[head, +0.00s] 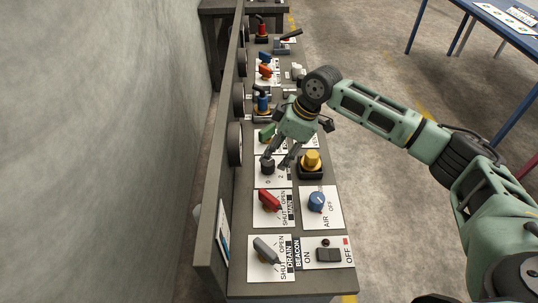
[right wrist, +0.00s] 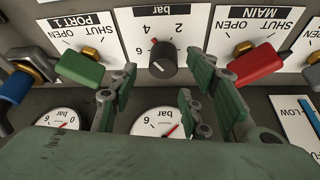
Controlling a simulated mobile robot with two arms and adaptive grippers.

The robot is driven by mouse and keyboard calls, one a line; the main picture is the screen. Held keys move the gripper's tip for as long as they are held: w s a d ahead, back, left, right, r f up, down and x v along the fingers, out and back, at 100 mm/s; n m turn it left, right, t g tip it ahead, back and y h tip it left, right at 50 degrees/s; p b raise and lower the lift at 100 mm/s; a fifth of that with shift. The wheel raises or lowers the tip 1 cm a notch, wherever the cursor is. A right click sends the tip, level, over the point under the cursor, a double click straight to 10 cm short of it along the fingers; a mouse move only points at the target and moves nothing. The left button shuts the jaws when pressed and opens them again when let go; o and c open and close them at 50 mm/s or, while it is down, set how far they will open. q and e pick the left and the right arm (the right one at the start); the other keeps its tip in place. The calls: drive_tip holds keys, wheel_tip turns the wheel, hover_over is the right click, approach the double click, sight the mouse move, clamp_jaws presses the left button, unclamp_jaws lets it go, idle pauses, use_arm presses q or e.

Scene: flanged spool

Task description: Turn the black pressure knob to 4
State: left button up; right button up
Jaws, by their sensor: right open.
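The black pressure knob (right wrist: 162,58) is on a white plate (right wrist: 190,22) marked bar, with 2, 4 and 6 showing, upside down in the right wrist view. A small light mark shows on the knob's lower left; I cannot tell which number it is set to. In the head view the knob (head: 267,166) is partly hidden by my right gripper (head: 278,160). My right gripper (right wrist: 161,86) is open, its fingers apart on either side of the knob in the right wrist view. No contact with the knob is visible. My left gripper is not in view.
A green lever (right wrist: 80,68) and a red lever (right wrist: 254,64) flank the knob closely. Two bar gauges (right wrist: 160,122) sit below it in the right wrist view.

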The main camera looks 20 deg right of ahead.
sight(270, 160)
drive_tip(key=x, duration=0.4)
drive_tip(key=shift+a+f+p, duration=0.1)
drive_tip(key=shift+f+p, duration=0.15)
drive_tip(key=shift+p, duration=0.05)
drive_tip(key=shift+w+f, duration=0.1)
drive_tip(key=shift+f, duration=0.1)
drive_tip(key=c, duration=1.1)
drive_tip(key=shift+o, duration=0.2)
drive_tip(key=shift+r+m+p, duration=0.3)
drive_tip(key=shift+p, duration=0.6)
drive_tip(key=shift+f, duration=0.2)
drive_tip(key=o, duration=0.9)
drive_tip(key=shift+o, duration=0.8)
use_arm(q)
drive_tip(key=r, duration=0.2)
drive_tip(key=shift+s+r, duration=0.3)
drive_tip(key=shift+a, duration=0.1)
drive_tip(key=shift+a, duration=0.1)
